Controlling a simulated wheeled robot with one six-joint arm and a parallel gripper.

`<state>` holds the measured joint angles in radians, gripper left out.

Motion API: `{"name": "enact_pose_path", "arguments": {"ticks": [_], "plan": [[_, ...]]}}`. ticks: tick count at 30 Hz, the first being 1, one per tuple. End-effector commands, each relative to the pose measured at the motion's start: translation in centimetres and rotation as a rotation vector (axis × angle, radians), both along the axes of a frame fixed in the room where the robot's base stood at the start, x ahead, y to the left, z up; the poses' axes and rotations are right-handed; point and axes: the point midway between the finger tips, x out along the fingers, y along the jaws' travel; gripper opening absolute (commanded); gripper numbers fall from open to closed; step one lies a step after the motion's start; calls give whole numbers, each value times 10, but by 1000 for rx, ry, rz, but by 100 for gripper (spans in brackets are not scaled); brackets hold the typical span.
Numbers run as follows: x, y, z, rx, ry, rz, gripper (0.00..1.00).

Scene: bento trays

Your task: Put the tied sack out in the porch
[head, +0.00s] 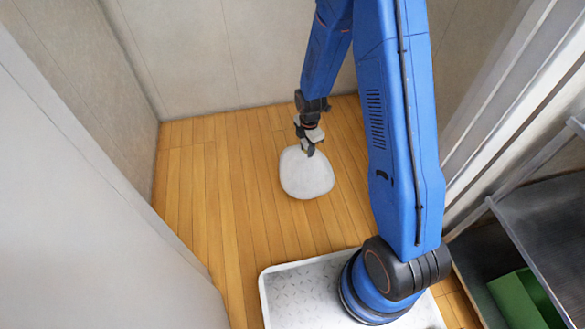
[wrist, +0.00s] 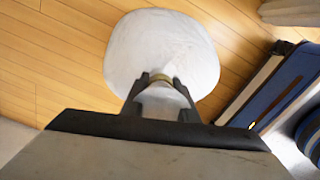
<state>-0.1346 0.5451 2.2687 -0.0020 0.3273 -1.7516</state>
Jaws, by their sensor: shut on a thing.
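The white tied sack (head: 307,176) is at the middle of the wooden floor in the head view. My gripper (head: 309,150) is above it and shut on its neck. In the wrist view the sack's rounded body (wrist: 162,48) lies beyond the fingers, with a tan tie band around the neck. The two dark fingers of my gripper (wrist: 160,95) close on the neck just by this band. I cannot tell whether the sack's underside touches the floor.
Pale walls (head: 225,50) close off the back and left of the wooden floor (head: 200,185). A white door-like panel (head: 90,200) stands at the near left. A dark shelf (head: 550,225) with a green box (head: 525,300) is at the right. Floor left of the sack is clear.

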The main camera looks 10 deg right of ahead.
Motion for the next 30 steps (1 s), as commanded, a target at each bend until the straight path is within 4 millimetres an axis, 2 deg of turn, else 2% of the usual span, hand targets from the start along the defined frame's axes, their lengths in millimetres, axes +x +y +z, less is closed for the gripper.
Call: {"name": "enact_pose_path", "arguments": {"ticks": [6, 17, 25, 30], "plan": [[0, 0, -32, -1, 2, -1, 0], [0, 0, -51, 0, 1, -2, 0], [0, 0, -81, -1, 2, -3, 0], [0, 0, -85, 0, 0, -3, 0]]}}
